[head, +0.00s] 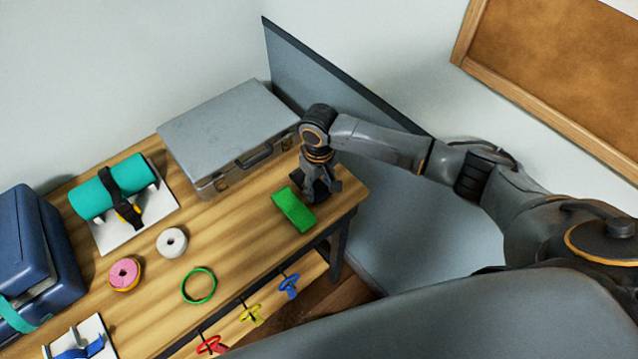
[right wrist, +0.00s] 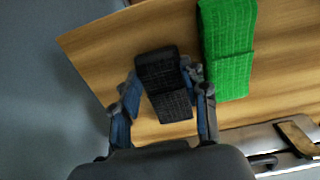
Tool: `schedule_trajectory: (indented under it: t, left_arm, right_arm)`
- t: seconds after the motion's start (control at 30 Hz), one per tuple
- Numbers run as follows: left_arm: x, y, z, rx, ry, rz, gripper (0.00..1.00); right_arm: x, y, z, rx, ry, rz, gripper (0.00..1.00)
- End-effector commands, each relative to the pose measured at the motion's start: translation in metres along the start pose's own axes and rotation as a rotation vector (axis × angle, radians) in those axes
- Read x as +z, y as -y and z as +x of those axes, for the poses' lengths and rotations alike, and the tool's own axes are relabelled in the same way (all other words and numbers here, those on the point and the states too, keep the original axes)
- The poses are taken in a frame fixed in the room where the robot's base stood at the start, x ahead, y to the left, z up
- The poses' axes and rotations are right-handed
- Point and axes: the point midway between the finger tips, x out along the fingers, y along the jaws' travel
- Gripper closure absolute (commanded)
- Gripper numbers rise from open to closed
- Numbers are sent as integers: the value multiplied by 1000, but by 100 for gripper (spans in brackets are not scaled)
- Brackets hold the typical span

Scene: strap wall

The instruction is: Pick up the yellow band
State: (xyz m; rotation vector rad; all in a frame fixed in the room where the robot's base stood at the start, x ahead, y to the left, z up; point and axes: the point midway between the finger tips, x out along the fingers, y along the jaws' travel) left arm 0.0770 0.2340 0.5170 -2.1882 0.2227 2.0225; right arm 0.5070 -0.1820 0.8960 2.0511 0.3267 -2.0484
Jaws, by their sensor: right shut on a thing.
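A yellow band (head: 251,313) hangs on a peg at the table's front edge, between a red one (head: 211,345) and a blue one (head: 289,286). My right gripper (head: 318,190) is at the table's right end, well away from the yellow band. In the right wrist view, my right gripper (right wrist: 164,90) is shut on a folded black strap (right wrist: 165,82). Its fingers are on either side of the strap, over the wooden table. I cannot tell whether the strap still touches the table. My left gripper is not in view.
A folded green strap (head: 294,209) lies beside my right gripper. A grey case (head: 228,125) stands behind. A green ring (head: 199,286), a white roll (head: 172,242), a pink roll (head: 125,274) and a strapped teal roll (head: 106,187) are further left. A blue box (head: 22,243) stands at far left.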

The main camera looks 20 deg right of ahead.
Motion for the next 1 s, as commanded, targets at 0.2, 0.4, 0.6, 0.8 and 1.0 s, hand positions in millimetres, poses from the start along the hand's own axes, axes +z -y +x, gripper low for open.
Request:
schedule_trajectory:
  t: [0.2,0.4,0.6,0.8,1.0]
  left_arm:
    - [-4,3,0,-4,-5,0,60]
    - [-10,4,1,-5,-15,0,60]
    - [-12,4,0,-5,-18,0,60]
    - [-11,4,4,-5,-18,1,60]
    - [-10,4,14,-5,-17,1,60]
  right_arm:
    - [0,0,3,-1,0,1,88]
    - [0,0,2,0,0,1,33]
    - [0,0,2,0,0,1,33]
    - [0,0,-12,-1,-2,1,33]
    - [-1,0,-54,-1,-5,0,33]
